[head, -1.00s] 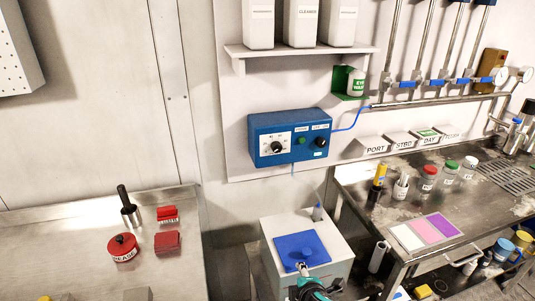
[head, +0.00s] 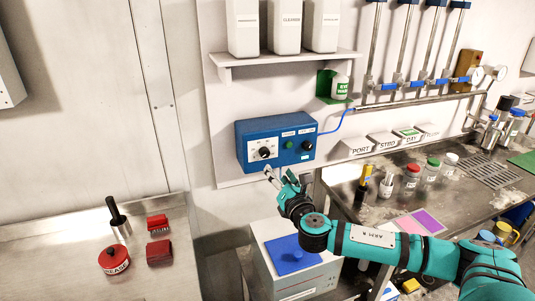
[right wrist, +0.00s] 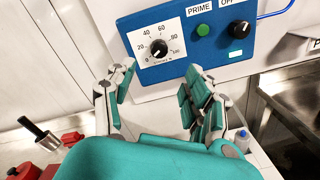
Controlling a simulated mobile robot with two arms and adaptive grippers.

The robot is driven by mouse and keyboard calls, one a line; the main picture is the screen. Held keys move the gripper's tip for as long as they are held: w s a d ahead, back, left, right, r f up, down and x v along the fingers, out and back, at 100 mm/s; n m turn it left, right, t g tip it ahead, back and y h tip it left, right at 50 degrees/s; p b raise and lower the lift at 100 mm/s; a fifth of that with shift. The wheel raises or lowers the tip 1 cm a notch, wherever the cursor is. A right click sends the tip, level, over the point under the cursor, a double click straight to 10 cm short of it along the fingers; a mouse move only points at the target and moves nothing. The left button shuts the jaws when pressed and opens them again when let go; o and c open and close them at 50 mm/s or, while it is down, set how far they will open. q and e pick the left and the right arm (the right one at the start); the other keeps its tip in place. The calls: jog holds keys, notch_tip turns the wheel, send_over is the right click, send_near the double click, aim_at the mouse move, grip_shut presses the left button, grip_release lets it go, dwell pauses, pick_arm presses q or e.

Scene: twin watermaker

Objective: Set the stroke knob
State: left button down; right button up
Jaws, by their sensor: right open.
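The stroke knob (right wrist: 158,48) is a small black knob in the middle of a white dial plate marked from low numbers up to 100. It sits on the front of a blue control box (head: 243,136) on the wall, and shows in the head view too (head: 264,153). I cannot read its pointer surely. My right gripper (right wrist: 160,82) is open and empty, its fingers spread below the dial and apart from the knob. In the head view my right gripper (head: 272,176) is just below the box's lower left part. My left gripper is not in view.
A green PRIME button (right wrist: 203,30) and another black knob (right wrist: 240,27) sit right of the dial. A blue cable (head: 343,118) leaves the box. A shelf with white bottles (head: 285,62) hangs above. A grey unit with a blue lid (head: 291,254) stands below.

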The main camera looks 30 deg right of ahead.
aim_at(266, 155)
jog(key=p+x, duration=0.1)
jog(key=x, duration=0.9)
jog(key=shift+w+a+p, duration=0.1)
jog(key=shift+w+p, duration=0.1)
jog(key=shift+p, duration=0.2)
jog(key=shift+f, duration=0.1)
grip_shut()
